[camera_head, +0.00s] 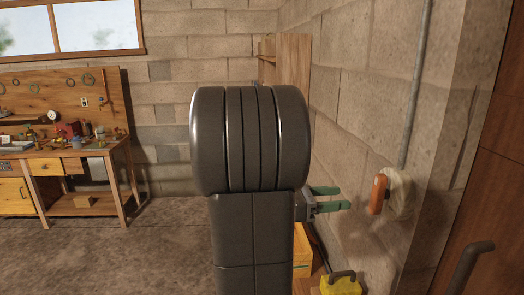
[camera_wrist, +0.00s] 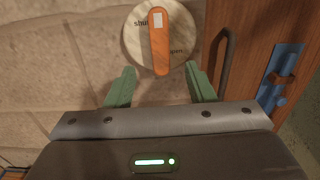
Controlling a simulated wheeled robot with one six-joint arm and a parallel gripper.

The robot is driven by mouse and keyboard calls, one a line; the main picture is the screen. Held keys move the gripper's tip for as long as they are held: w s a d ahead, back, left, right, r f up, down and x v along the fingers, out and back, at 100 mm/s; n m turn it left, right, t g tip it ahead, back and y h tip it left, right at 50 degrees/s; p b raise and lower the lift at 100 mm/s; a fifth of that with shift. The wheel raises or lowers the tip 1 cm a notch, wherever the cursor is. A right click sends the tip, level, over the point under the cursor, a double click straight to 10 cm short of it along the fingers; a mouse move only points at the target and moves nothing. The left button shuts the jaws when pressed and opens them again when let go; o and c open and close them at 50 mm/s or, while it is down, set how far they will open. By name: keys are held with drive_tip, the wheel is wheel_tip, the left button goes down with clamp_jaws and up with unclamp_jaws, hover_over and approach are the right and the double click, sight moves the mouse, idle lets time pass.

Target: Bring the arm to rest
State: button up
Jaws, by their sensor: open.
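My gripper (camera_head: 328,200) reaches out to the right past my dark arm in the head view, its green fingers apart and empty. In the wrist view my gripper (camera_wrist: 161,90) has a green finger on each side, with a round pale plate beyond them. An orange lever (camera_wrist: 159,45) stands upright on this plate (camera_wrist: 134,42), between words that read partly "shu" and "pen". In the head view the orange lever (camera_head: 378,194) sits on the plate (camera_head: 399,194) at the right wall, a short gap from the fingertips. My arm hides the middle of the head view.
A grey pipe (camera_head: 415,85) runs up the wall above the plate. A yellow object with a dark handle (camera_head: 341,284) stands low, below my gripper. A wooden door (camera_head: 490,190) is at the right. A workbench (camera_head: 60,160) stands far left, with open floor before it.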

sight(374, 195)
drive_tip(key=d, duration=0.3)
drive_tip(key=d+p, duration=0.1)
drive_tip(key=d, duration=0.2)
drive_tip(key=d+p, duration=0.1)
drive_tip(key=d, duration=0.2)
drive_tip(key=shift+w, duration=0.35)
drive_tip(key=shift+a, duration=0.15)
